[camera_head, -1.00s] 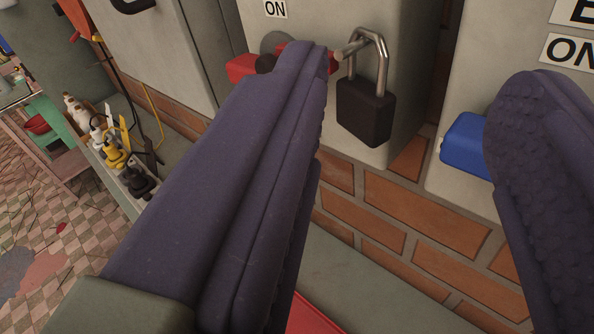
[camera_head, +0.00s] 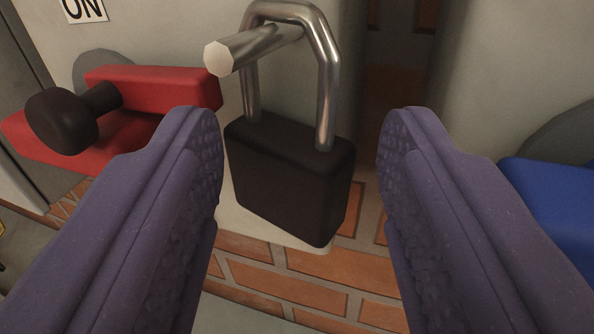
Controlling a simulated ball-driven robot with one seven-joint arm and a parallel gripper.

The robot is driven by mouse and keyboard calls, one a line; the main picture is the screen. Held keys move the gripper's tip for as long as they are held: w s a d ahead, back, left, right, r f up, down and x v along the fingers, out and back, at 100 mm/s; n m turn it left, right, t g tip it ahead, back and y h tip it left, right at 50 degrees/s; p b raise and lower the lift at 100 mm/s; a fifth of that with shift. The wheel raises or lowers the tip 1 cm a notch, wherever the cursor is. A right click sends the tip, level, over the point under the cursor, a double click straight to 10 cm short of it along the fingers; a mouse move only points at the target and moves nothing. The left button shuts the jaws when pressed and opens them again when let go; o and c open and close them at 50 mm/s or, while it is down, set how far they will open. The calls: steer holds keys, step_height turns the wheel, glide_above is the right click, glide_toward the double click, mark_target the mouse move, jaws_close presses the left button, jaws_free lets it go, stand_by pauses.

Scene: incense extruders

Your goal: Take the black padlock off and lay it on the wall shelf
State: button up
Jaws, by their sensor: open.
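The black padlock (camera_head: 290,182) hangs by its silver shackle (camera_head: 328,85) from a metal peg (camera_head: 255,47) that sticks out of a grey box. My gripper (camera_head: 302,135) is open. Its two purple fingers stand to the left and right of the padlock's body, with a wider gap on the right. The left finger looks close to the body's left edge; I cannot tell whether they touch. The wall shelf cannot be made out for certain in this view.
A red lever (camera_head: 160,85) with a black knob (camera_head: 60,120) is on the box left of the padlock. A blue handle (camera_head: 555,205) is on another box at right. A brick wall (camera_head: 330,270) shows below.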

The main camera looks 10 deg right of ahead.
steer(key=shift+w, duration=0.1)
steer(key=shift+r, duration=0.1)
steer(key=c, duration=0.9)
steer(key=shift+c, duration=0.2)
steer(key=shift+r, duration=0.3)
steer(key=shift+s+a, duration=0.1)
steer(key=shift+s, duration=0.1)
jaws_close()
steer(key=shift+s+a+r+p, duration=0.1)
steer(key=shift+s+a+p, duration=0.15)
steer(key=shift+s+a, duration=0.4)
steer(key=shift+s+a+f+p, duration=0.1)
steer(key=shift+s+a+p, duration=0.25)
steer(key=shift+s, duration=0.5)
steer(key=shift+s+a+r+p, duration=0.1)
steer(key=shift+s+a+p, duration=0.05)
steer(key=shift+s+a, duration=0.55)
